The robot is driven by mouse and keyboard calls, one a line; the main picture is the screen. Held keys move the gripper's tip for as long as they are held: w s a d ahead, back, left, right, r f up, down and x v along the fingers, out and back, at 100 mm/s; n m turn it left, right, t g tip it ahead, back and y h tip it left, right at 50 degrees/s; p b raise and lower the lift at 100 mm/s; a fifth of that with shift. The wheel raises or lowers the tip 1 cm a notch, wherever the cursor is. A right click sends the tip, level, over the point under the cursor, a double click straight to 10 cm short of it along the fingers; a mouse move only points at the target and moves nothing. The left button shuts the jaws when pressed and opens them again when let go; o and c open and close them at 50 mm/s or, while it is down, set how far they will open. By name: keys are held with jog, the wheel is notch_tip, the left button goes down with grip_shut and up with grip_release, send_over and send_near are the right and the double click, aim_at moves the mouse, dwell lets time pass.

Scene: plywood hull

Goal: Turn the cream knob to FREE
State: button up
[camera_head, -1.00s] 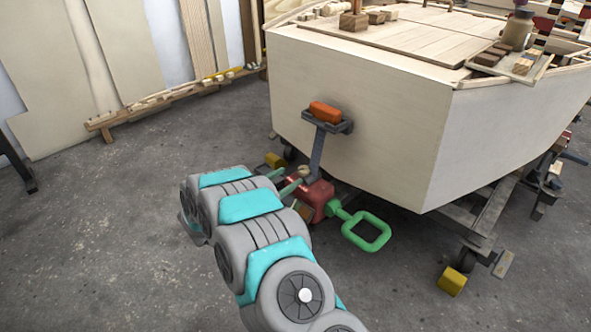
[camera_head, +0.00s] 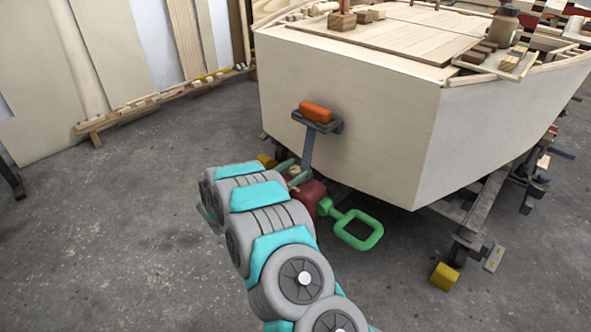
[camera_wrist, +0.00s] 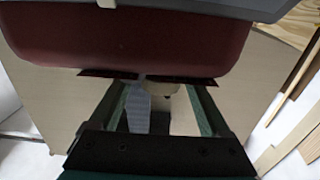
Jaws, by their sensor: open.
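The cream knob (camera_head: 293,171) sits beside the red box (camera_head: 309,193) under the hull's flat end. My gripper (camera_head: 291,173) is open, with one green finger on each side of the knob in the head view. In the wrist view the knob (camera_wrist: 160,88) shows small and dim between the two fingertips (camera_wrist: 148,82), below the red box (camera_wrist: 125,40). I cannot tell whether either finger touches it. Its markings and the FREE position cannot be read. My arm hides part of the red box.
A green loop handle (camera_head: 362,235) sticks out to the right of the box. A grey post carries an orange block (camera_head: 316,111) above it. The plywood hull (camera_head: 350,120) overhangs close by. Yellow chocks (camera_head: 444,276) stand on the floor. Open floor lies left.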

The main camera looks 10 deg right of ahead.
jog(key=shift+c, duration=0.3)
grip_shut()
jog(key=shift+n+t+y, duration=0.3)
jog(key=shift+t, duration=0.1)
jog(key=n+t+y+b, duration=0.1)
jog(key=n+t+y, duration=0.1)
jog(key=n+t+y+b, duration=0.2)
jog(key=y, duration=0.1)
jog(key=shift+d+f, duration=0.2)
jog(key=shift+a+n+t+y+b, duration=0.1)
jog(key=shift+n+t+y+b, duration=0.7)
jog(key=shift+y, duration=0.45)
jog(key=shift+n+t+y+b, duration=0.3)
jog(key=shift+n+y+b, duration=0.3)
jog(key=shift+n+y, duration=0.55)
jog(key=shift+r, duration=0.1)
jog(key=shift+a+y, duration=0.1)
jog(key=shift+y, duration=0.3)
